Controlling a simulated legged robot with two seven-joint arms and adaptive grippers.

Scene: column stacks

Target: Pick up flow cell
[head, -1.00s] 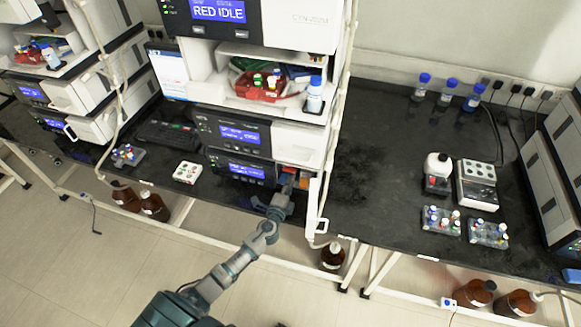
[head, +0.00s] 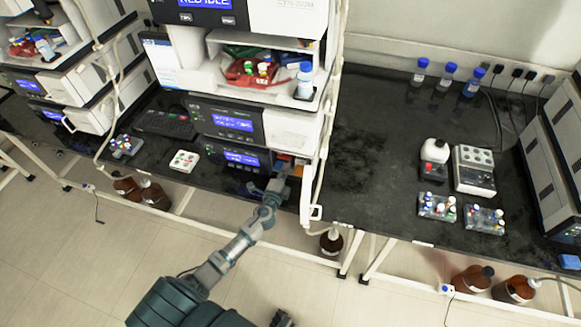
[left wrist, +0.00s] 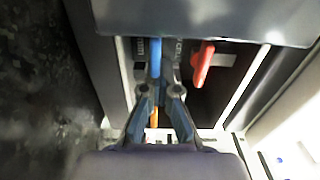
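My left gripper (head: 282,176) is at the front of the small bay with orange parts (head: 284,168), low in the middle instrument stack. In the left wrist view its two fingers (left wrist: 157,72) are close together, one on each side of a narrow blue upright part (left wrist: 155,58). I cannot tell whether they touch it. A red lever (left wrist: 203,62) stands in the dark opening to the right of the fingers. No part can be identified for certain as the flow cell. A dark piece at the bottom edge of the head view may be my right gripper (head: 282,318).
A white vertical frame post (head: 322,150) stands just right of the bay. Brown bottles (head: 331,241) stand under the bench. The right bench (head: 370,190) has clear room.

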